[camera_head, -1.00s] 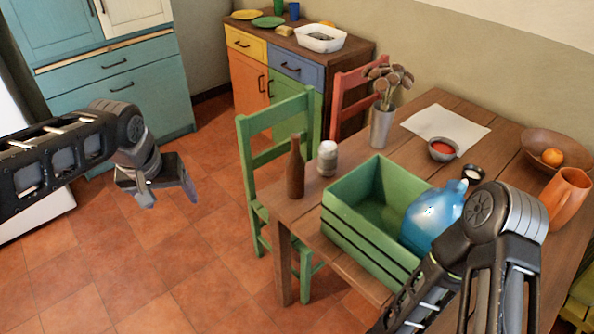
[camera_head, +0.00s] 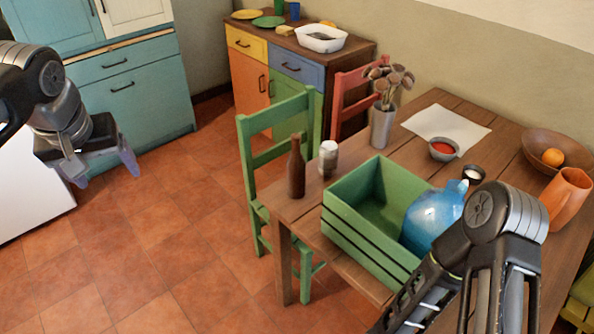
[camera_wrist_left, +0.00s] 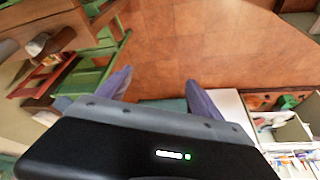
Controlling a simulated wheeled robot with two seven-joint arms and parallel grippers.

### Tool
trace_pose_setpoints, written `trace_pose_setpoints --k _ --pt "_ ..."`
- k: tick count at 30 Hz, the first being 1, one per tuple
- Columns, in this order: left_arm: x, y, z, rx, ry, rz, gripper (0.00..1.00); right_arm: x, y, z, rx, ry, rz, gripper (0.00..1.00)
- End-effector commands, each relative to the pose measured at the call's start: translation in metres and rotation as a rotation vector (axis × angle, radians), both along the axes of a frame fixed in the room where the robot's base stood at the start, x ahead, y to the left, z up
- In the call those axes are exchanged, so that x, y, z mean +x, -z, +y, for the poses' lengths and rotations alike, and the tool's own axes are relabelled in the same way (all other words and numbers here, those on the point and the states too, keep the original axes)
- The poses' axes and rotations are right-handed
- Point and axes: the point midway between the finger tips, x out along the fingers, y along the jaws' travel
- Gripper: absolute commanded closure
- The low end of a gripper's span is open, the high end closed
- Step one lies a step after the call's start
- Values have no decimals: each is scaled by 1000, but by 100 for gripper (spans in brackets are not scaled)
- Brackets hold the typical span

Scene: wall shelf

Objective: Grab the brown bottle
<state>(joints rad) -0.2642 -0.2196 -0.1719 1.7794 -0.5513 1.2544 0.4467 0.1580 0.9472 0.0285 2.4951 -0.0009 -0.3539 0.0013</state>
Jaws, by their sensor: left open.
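The brown bottle (camera_head: 296,168) stands upright on the near left corner of the wooden table in the head view. My left gripper (camera_head: 106,180) is open and empty at the far left, over the tiled floor and well apart from the bottle. In the left wrist view its two fingers (camera_wrist_left: 155,82) are spread with only floor between them. A brown shape at the upper left of that view may be the bottle, but I cannot tell. My right arm stands in front of the table at the lower right, and its gripper is out of view.
A white-topped jar (camera_head: 328,158) stands close beside the bottle. A green crate (camera_head: 352,228) with a blue jug (camera_head: 432,218) is to its right. A green chair (camera_head: 248,160) stands left of the table. Open floor lies between the chair and my left gripper.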

Motion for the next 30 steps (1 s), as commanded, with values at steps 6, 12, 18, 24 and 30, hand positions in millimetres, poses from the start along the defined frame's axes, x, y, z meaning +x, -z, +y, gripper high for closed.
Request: trace_pose_setpoints --k 6,12,18,24,30 --pt "7 12 -8 -2 23 11 38 0 0 0 0 0 0 64" --pt "43 105 -60 -39 161 71 49 0 0 0 0 0 0 64" --pt "34 291 -152 -199 325 171 49 0 0 0 0 0 0 64" --pt "-66 446 -225 -381 329 247 49 0 0 0 0 0 0 64" --pt "-154 503 -255 -445 268 286 49 0 0 0 0 0 0 64"
